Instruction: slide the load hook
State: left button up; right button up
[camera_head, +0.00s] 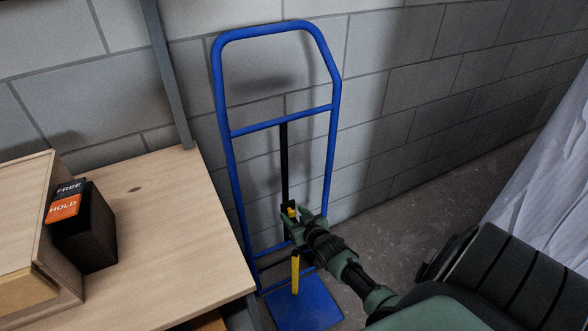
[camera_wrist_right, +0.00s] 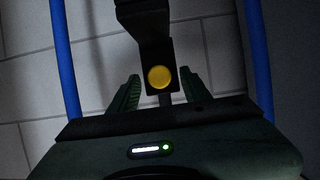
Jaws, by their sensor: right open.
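A blue hand-truck frame (camera_head: 222,100) stands upright against the block wall, with a blue plate (camera_head: 305,303) at its foot. A black vertical rail (camera_head: 284,160) hangs from its crossbar. A black hook slider with a yellow part (camera_head: 291,212) sits low on the rail, and a yellow upright piece (camera_head: 295,272) shows below it. My right gripper (camera_head: 303,217) is at the slider. In the right wrist view, its open fingers (camera_wrist_right: 160,92) stand on either side of the black block with a round yellow knob (camera_wrist_right: 160,77). I cannot tell whether they touch it. My left gripper is not in view.
A wooden table (camera_head: 165,215) stands at the left, with a wooden box (camera_head: 30,220) and a black block with FREE and HOLD labels (camera_head: 85,235) on it. A grey post (camera_head: 168,70) rises at its back edge. A pale sheet (camera_head: 540,170) hangs at the right. Bare floor (camera_head: 400,215) shows between.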

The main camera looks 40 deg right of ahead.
jog(key=p+v, duration=0.1)
jog(key=v, duration=0.6)
jog(key=shift+s+r, duration=0.2)
jog(key=shift+s, duration=0.15)
jog(key=shift+a, duration=0.15)
